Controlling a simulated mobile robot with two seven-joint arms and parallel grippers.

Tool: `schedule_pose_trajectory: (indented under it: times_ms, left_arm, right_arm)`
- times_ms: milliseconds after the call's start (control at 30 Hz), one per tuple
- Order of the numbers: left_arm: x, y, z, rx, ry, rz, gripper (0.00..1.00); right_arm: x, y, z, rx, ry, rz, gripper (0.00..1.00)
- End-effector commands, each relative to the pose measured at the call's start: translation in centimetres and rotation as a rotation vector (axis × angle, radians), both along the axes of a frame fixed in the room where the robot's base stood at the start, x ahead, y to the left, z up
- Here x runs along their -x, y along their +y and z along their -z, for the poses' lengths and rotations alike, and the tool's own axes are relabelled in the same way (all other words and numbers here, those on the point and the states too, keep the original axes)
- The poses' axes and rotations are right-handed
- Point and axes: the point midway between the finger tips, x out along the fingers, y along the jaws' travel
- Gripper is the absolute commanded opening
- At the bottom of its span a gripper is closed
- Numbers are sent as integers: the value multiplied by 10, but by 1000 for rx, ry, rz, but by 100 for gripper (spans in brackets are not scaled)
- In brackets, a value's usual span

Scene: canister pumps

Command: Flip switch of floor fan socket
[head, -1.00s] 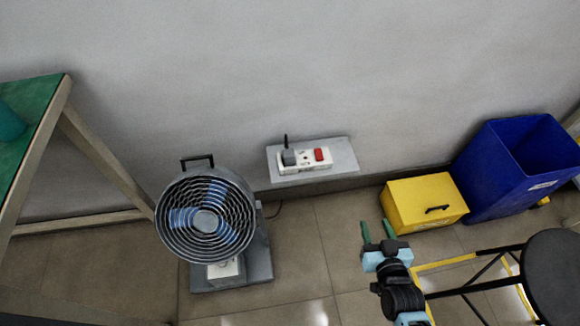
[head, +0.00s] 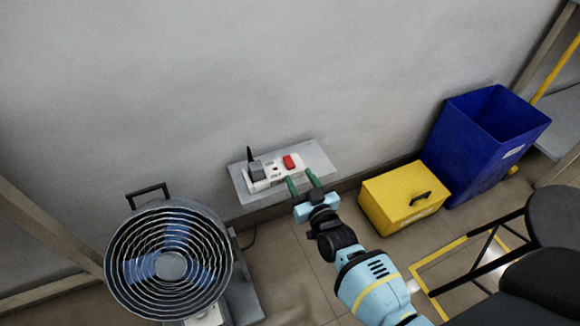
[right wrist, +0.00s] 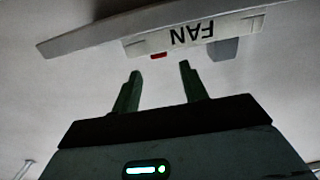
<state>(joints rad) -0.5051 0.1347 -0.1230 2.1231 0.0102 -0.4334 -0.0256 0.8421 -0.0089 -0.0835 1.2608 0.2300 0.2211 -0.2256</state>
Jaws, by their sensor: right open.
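The white fan socket (head: 273,170) sits on a grey wall shelf, with a red switch (head: 290,162) at its right end and a dark grey plug (head: 256,171) at its left. In the right wrist view the socket (right wrist: 222,33) appears upside down with the word FAN, and the red switch (right wrist: 159,56) shows as a small strip. My right gripper (head: 301,183) is open and empty, its green fingers just in front of the shelf, close to the switch. In the wrist view, a gap shows between the fingers (right wrist: 159,82) and the socket. The floor fan (head: 170,262) stands at lower left. My left gripper is not in view.
The grey shelf (head: 318,157) is fixed to the wall. A yellow box (head: 395,203) and a blue bin (head: 465,150) stand on the floor to the right. A black stool (head: 560,220) is at the far right. The wall above the shelf is bare.

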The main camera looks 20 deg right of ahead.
Motion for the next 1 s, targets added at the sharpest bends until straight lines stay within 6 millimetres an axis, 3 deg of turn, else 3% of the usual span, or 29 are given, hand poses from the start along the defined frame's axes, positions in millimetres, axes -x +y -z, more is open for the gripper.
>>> schedule_pose_trajectory:
  times_ms: [333,767,1000]
  left_arm:
    - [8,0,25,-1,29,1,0]
    - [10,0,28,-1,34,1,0]
    - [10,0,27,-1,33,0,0]
  right_arm:
    - [-48,2,3,-1,2,0,44]
    - [-58,2,1,0,1,0,44]
    - [-57,2,1,0,2,0,12]
